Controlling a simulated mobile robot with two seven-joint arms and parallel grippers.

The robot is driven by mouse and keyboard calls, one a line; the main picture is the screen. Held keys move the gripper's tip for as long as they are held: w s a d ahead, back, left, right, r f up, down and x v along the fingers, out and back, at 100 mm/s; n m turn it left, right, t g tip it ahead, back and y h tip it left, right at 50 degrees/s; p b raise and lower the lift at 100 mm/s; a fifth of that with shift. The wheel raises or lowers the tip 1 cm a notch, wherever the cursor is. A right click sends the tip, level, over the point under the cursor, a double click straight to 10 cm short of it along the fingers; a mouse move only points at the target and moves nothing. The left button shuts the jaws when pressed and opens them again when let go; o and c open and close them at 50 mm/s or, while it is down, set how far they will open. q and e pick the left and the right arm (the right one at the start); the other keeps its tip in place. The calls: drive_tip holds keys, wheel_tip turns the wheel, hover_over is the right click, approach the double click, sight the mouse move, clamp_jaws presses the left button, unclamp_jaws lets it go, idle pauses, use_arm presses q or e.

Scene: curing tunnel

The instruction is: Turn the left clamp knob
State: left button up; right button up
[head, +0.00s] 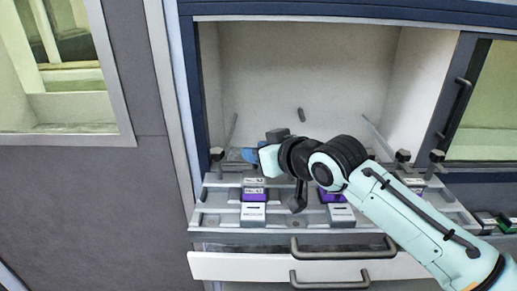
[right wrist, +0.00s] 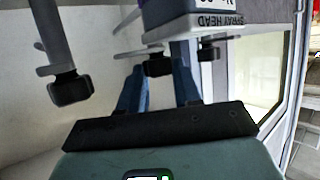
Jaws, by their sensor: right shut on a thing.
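My right gripper (head: 250,155) reaches in from the right, pointing left over the fixture's left side. In the right wrist view its two blue fingers (right wrist: 158,75) are closed around a black knob (right wrist: 158,65), which I take for the left clamp knob. In the head view the held knob is hidden or hard to make out at the fingers. Another black knob (head: 217,153) stands apart, left of the fingertips. My left gripper is not in view.
Purple-and-white boxes (head: 253,190) sit on the grey slotted fixture (head: 225,216), close below my gripper. More black knobs (head: 403,155) stand at the right. Drawer handles (head: 343,248) project in front. The chamber's back wall (head: 305,70) leaves open room above.

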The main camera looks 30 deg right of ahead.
drive_tip(key=o, duration=1.1)
drive_tip(key=shift+c, duration=0.2)
drive_tip(key=v, duration=1.3)
drive_tip(key=shift+b, duration=0.3)
drive_tip(key=shift+s+r, duration=0.1)
drive_tip(key=shift+s, duration=0.05)
